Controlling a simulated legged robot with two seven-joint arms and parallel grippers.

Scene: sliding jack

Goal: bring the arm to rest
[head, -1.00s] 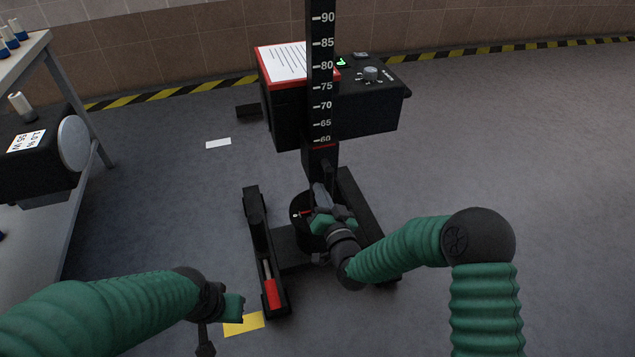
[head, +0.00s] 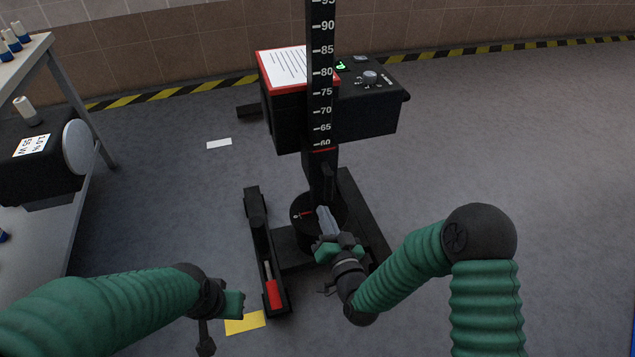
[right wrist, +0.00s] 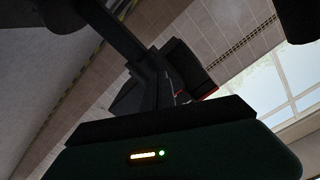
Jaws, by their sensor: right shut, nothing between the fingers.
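My right arm comes in from the right in the head view, with green sleeves and dark joints. Its gripper (head: 325,219) is shut and empty, in front of the sliding jack's dark post (head: 323,110) and over the round dark base part (head: 302,213). I cannot tell whether it touches that part. The right wrist view shows the post rising toward the dark box above it. My left gripper (head: 206,338) hangs at the lower left, above the floor; its fingers are too small and dark to judge.
The jack's foot rails (head: 255,215) stand on the grey floor, with a red pedal-like piece (head: 274,294). A black box (head: 375,105) with a dial and a red-framed sheet (head: 285,66) sits behind the post. A table (head: 50,235) stands at left. The floor at right is clear.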

